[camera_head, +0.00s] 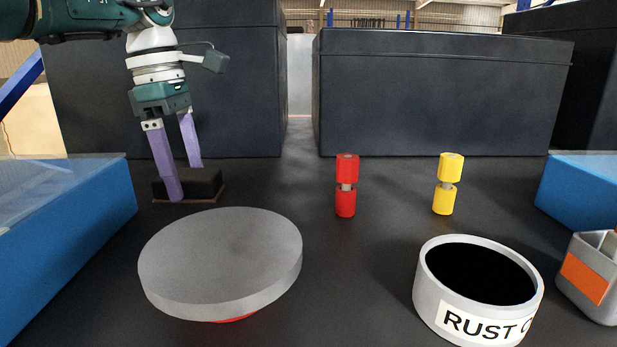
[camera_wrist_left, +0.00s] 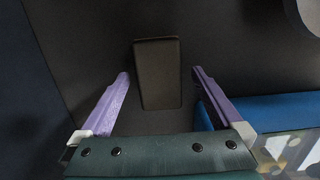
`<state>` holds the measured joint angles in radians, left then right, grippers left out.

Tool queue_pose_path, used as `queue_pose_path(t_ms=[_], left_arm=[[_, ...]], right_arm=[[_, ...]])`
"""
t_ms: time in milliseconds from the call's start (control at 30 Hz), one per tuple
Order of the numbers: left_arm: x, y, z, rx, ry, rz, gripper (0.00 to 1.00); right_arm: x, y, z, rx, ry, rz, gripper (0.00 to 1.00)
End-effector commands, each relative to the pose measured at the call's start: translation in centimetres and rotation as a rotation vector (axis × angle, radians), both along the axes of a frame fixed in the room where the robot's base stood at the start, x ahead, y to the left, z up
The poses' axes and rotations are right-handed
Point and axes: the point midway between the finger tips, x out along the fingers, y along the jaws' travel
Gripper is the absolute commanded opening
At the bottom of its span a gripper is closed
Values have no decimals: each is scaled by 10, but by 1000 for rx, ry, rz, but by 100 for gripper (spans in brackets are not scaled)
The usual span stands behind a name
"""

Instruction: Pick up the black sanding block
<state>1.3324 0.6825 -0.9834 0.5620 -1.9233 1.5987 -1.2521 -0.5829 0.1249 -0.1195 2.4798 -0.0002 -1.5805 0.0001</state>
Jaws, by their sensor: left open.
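The black sanding block (camera_head: 203,183) sits on the dark table at the left, with a thin brown layer along its bottom edge. My left gripper (camera_head: 184,183) points down at it, with purple fingers spread on either side of the block. In the left wrist view the block (camera_wrist_left: 158,75) lies between the two open fingertips of the gripper (camera_wrist_left: 160,74), with a gap on each side. The near finger hides part of the block's left side in the head view. My right gripper is in neither view.
A grey round disc (camera_head: 220,255) lies in front of the block, over something red. Red (camera_head: 346,200) and yellow (camera_head: 444,200) spools stand to the right. A "RUST" labelled tub (camera_head: 432,293) is front right. Blue boxes (camera_head: 75,225) flank the table; dark cases (camera_head: 440,95) stand behind.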

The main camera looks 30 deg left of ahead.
Motion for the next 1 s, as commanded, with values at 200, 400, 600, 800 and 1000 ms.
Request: queue_pose_path(t_ms=[200, 400, 600, 800, 1000], left_arm=[[0, 0, -2, 0, -1, 0, 100], [0, 0, -2, 0, -1, 0, 81], [0, 0, -2, 0, 0, 0, 58], [0, 0, -2, 0, 0, 0, 36], [0, 0, -2, 0, 0, 0, 13]], right_arm=[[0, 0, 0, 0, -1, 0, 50], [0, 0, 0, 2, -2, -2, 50], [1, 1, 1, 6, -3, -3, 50], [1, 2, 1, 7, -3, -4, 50], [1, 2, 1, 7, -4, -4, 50]])
